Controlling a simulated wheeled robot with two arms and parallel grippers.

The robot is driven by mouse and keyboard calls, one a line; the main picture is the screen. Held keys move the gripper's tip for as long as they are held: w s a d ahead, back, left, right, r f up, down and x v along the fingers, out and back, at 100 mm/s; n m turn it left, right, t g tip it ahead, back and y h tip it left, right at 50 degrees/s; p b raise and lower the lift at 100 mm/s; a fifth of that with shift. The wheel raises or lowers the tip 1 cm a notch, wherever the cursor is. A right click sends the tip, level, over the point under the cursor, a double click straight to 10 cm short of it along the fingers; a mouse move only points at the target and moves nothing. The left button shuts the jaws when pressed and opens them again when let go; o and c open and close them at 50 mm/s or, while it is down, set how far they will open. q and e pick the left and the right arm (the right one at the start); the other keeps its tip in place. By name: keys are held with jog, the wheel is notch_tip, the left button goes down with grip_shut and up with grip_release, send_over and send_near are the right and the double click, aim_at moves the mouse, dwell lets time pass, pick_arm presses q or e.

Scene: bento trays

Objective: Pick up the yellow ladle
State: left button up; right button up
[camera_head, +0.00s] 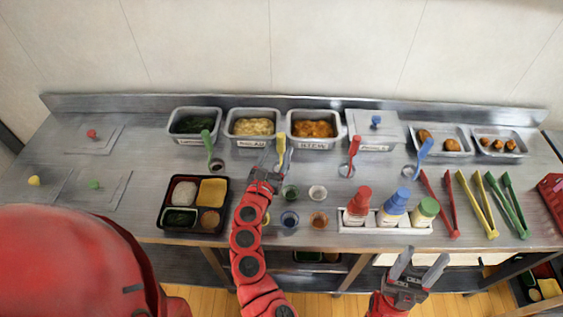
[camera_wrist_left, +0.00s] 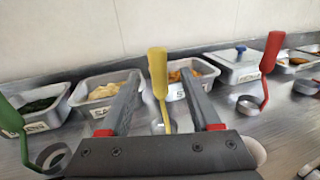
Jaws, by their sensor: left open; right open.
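The yellow ladle (camera_head: 281,145) stands upright in front of the food pans in the head view. My right gripper (camera_head: 421,268) is open and empty in front of the counter's front edge.
A green ladle (camera_head: 207,145) stands to the left, a red ladle (camera_head: 352,152) and a blue ladle (camera_head: 422,153) to the right. Food pans (camera_head: 253,140) line the back. A bento tray (camera_head: 167,222), small cups (camera_head: 318,192) and a bottle rack (camera_head: 385,229) stand nearby.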

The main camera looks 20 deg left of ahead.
aim_at(284, 134)
pick_arm(q)
jog(key=shift+w, duration=0.9)
jog(key=shift+w+r+p, duration=0.2)
jog(key=shift+w+p, duration=0.15)
jog(key=shift+w, duration=0.15)
jog(key=w+p, duration=0.1)
jog(key=w, duration=0.2)
jog(key=shift+w+a, duration=0.1)
jog(key=shift+w, duration=0.1)
jog(key=shift+w+a+f, duration=0.1)
jog(key=shift+w+f, duration=0.05)
jog(key=shift+w, duration=0.35)
grip_shut()
